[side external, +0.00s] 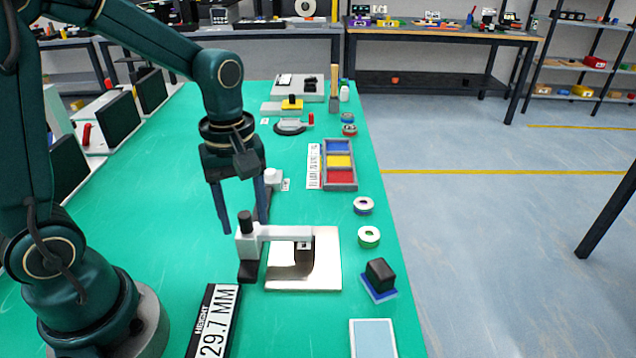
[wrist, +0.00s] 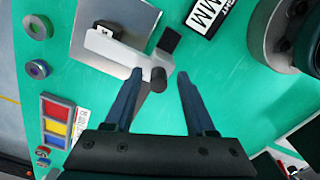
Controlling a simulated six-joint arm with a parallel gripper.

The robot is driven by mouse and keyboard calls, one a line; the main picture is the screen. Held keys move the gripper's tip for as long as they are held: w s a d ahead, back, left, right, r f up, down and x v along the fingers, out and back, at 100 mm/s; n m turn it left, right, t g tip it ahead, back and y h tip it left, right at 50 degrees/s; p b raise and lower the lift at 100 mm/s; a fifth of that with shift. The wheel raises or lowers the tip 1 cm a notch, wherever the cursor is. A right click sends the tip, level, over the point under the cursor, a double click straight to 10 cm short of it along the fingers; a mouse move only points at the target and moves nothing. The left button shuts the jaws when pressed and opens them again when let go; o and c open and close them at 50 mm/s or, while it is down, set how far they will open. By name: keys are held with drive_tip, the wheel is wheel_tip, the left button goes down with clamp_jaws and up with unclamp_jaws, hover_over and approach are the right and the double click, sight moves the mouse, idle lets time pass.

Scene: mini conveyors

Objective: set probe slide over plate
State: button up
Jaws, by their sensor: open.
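The probe slide (side external: 285,232) is a pale arm with a dark upright knob (side external: 245,222) at its left end. The arm reaches right, over the shiny square metal plate (side external: 325,270). In the wrist view, the pale arm (wrist: 115,50) lies across part of the plate (wrist: 135,15), with a small dark part at its far end. My gripper (side external: 244,227) is open, its two fingers pointing down around the knob area. In the wrist view, the knob (wrist: 158,78) shows between the fingertips (wrist: 161,72), nearer the left finger. I cannot tell whether either finger touches it.
A display sign (side external: 215,325) reads height 29.7 MM. A black block on a blue pad (side external: 380,278) and round rings (side external: 368,237) stand right of the plate. A tray with blue, yellow and red compartments (side external: 340,188) lies farther back.

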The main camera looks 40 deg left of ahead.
drive_tip(key=shift+r, duration=2.3)
drive_tip(key=shift+d+r, duration=0.15)
drive_tip(key=shift+r, duration=0.25)
drive_tip(key=s+d+r+m+t, duration=0.2)
drive_tip(key=s+m+t, duration=0.3)
drive_tip(key=m, duration=0.8)
drive_tip(key=shift+s+d+r+m+t, duration=0.3)
drive_tip(key=shift+s+d+r, duration=0.1)
drive_tip(key=shift+s, duration=0.65)
